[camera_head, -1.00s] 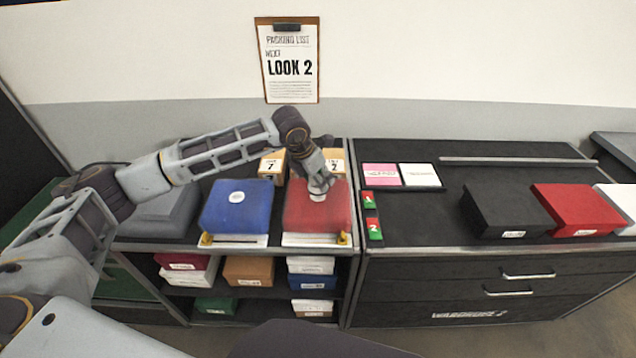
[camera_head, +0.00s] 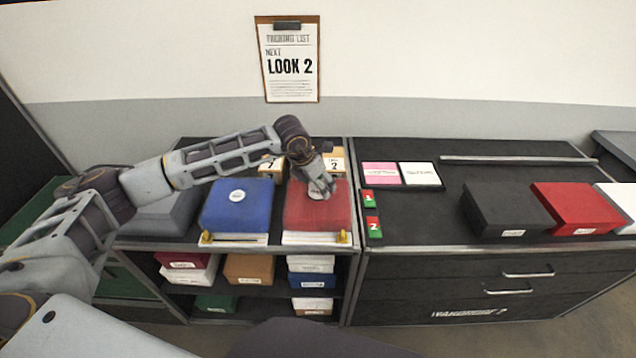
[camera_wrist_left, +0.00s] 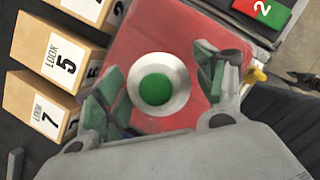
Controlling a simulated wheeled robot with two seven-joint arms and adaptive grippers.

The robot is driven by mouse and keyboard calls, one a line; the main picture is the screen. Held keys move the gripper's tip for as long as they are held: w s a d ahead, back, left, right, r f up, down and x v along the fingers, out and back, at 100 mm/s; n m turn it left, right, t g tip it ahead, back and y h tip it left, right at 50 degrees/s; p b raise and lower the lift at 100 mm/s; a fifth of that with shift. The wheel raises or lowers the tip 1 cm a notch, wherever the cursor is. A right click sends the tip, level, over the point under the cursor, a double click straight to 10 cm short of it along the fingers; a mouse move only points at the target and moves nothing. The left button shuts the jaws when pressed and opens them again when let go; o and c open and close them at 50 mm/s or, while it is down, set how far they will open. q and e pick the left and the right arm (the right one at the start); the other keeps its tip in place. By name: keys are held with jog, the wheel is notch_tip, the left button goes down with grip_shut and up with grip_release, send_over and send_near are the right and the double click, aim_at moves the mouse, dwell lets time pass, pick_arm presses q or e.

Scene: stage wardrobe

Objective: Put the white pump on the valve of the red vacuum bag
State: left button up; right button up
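The red vacuum bag (camera_head: 318,213) lies on the left shelf unit's top, right of the blue bag; its red surface (camera_wrist_left: 135,45) fills the middle of the left wrist view. A round white piece with a green centre (camera_wrist_left: 156,86), seemingly the white pump, sits on the bag; in the head view it shows as a small white disc (camera_head: 319,193). The valve is hidden, so I cannot tell how it is seated. My left gripper (camera_head: 323,183) is just above it, its green-padded fingers (camera_wrist_left: 160,72) open on either side with gaps. My right gripper is out of view.
The blue bag (camera_head: 237,207) with a white disc (camera_head: 237,196) lies to the left. Cards and small boxes labelled LOOK (camera_wrist_left: 70,57) stand behind the bags. Red-green number tiles (camera_head: 373,226) lie to the right. Black (camera_head: 507,210) and red (camera_head: 577,208) boxes stand farther right.

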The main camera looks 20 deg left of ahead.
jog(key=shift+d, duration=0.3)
pick_arm(q)
jog(key=shift+r, duration=0.15)
jog(key=shift+s+r, duration=0.1)
jog(key=shift+r, duration=0.25)
jog(key=b+v, duration=0.1)
jog(key=v, duration=1)
jog(key=shift+b, duration=0.3)
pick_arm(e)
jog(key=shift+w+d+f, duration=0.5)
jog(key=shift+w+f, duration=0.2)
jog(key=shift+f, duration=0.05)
pick_arm(q)
jog(key=shift+s, duration=0.1)
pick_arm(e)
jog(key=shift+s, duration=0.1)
